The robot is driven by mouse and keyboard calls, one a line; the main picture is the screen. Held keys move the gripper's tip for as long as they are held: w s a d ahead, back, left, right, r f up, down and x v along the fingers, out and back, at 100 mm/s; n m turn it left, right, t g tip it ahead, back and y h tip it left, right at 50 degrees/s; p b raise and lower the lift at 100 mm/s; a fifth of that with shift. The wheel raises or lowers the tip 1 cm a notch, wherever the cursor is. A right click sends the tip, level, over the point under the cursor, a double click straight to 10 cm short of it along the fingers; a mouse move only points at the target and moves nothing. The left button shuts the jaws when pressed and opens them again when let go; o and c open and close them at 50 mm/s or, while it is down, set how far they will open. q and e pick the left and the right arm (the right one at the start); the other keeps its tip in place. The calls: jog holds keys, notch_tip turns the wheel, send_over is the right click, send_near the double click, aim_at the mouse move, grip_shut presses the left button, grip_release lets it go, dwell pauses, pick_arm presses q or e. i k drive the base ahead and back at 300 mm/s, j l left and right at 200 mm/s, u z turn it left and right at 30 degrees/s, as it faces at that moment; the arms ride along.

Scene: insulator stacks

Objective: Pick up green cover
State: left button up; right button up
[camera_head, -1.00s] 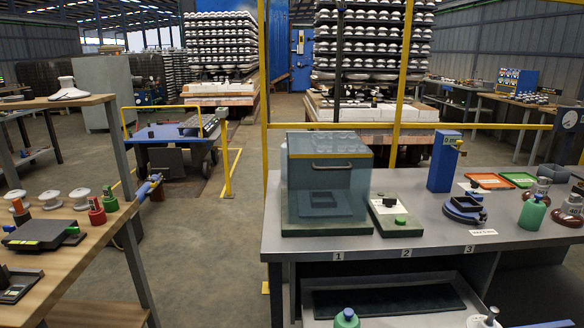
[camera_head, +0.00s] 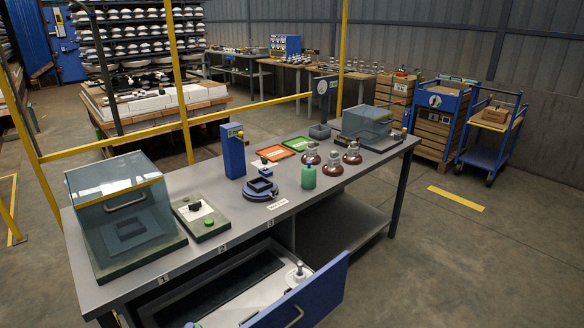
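A green bottle-shaped cover (camera_head: 308,176) stands upright on the grey workbench (camera_head: 165,262), in front of the green tray and left of brown insulators. A small green top (camera_head: 192,325) also shows at the bottom edge, mostly cut off by the frame. I cannot tell which of the two is the task's green cover. Neither of my grippers is in view.
Brown insulators (camera_head: 331,165) stand close right of the green bottle shape. A blue ring fixture (camera_head: 262,188), a blue post (camera_head: 233,151) and a clear-lidded box (camera_head: 122,205) stand to the left. An open blue-fronted drawer (camera_head: 318,298) juts out below.

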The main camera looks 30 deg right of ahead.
aim_at(308, 173)
jog(key=z, duration=1.25)
